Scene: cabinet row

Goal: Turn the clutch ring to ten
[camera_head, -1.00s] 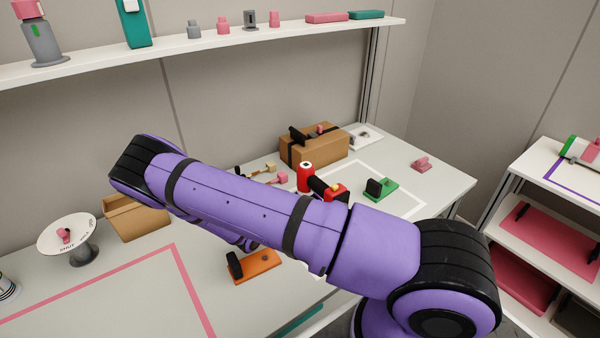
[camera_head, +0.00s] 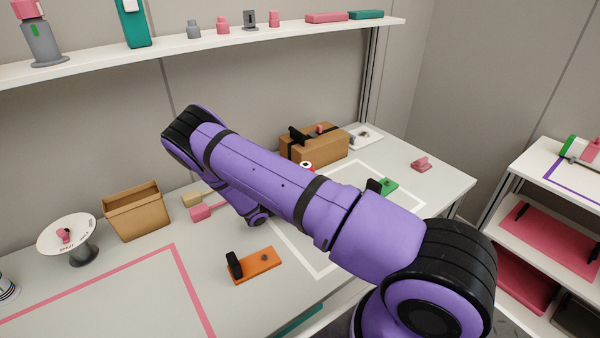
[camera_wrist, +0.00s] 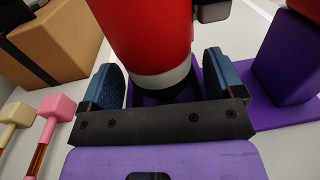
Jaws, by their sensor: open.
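A red cylindrical body (camera_wrist: 145,35) fills the upper middle of the wrist view, with a pale grey-white band (camera_wrist: 165,78) round its lower end and a dark part below. I cannot tell which of these is the clutch ring, and no numbers are readable. My gripper (camera_wrist: 160,82) is open, with one blue-padded finger on each side of the banded end. I cannot tell whether the pads touch it. In the head view only a small red and white end (camera_head: 307,165) of the tool shows above my arm. My arm hides the rest and my gripper there.
A purple block (camera_wrist: 288,60) on a purple plate stands right of the tool in the wrist view. A brown strapped box (camera_head: 330,146) is behind. Pink (camera_head: 201,212) and tan (camera_head: 191,199) mallet heads, an orange block (camera_head: 256,266) and an open brown bin (camera_head: 136,212) lie left.

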